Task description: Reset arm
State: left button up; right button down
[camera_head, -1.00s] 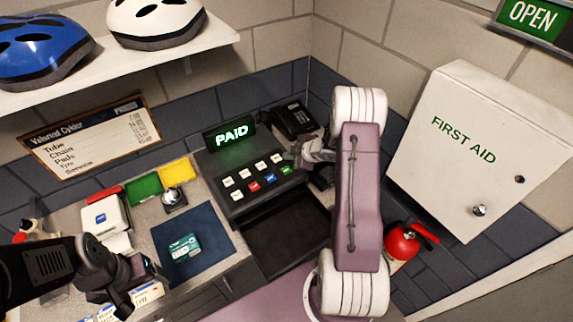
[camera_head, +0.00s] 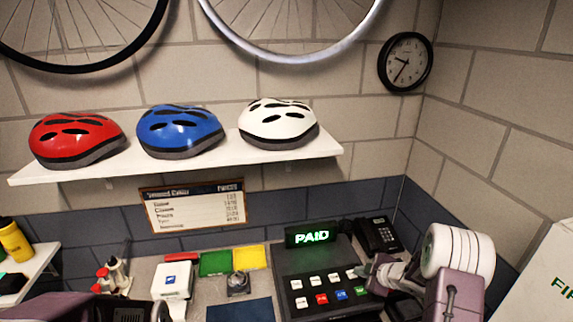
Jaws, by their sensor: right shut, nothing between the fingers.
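My right arm comes in at the lower right, with a pale mauve link and a white ribbed joint. My right gripper (camera_head: 376,280) is shut and empty. It shows small and partly hidden beside the keys of the cash register (camera_head: 292,262), whose display reads PAID. I cannot tell whether it touches the register. At the bottom left a dark part of my left arm shows at the frame edge; the left gripper itself is not visible.
A black phone (camera_head: 378,235) stands behind my right gripper. A bell (camera_head: 238,283), a card reader (camera_head: 173,281) and a blue mat (camera_head: 240,311) lie on the counter. A shelf (camera_head: 185,165) with three helmets hangs above. A first aid cabinet (camera_head: 550,275) is at right.

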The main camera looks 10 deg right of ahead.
jog(key=w+a+r+n+t+b, duration=0.1)
jog(key=w+a+r+n+b, duration=0.15)
jog(key=a+b, duration=0.6)
jog(key=s+a+f+m+b, duration=0.1)
jog(key=s+m, duration=0.1)
jog(key=s+a+f+m+h+b, duration=0.1)
jog(key=s+a+m+b, duration=0.1)
jog(key=s+a+f+m+h+b, duration=0.1)
jog(key=s+a+m, duration=0.1)
jog(key=shift+s+a+f+g+b, duration=0.2)
jog(key=shift+f+g+b, duration=0.1)
jog(key=shift+g+b, duration=0.1)
jog(key=s+f+m+g, duration=0.4)
jog(key=s, duration=0.7)
jog(key=s+f+m+g, duration=0.3)
jog(key=s+m+g, duration=0.1)
jog(key=s, duration=0.6)
jog(key=shift+s+f+m+h, duration=0.4)
jog(key=shift+m, duration=0.35)
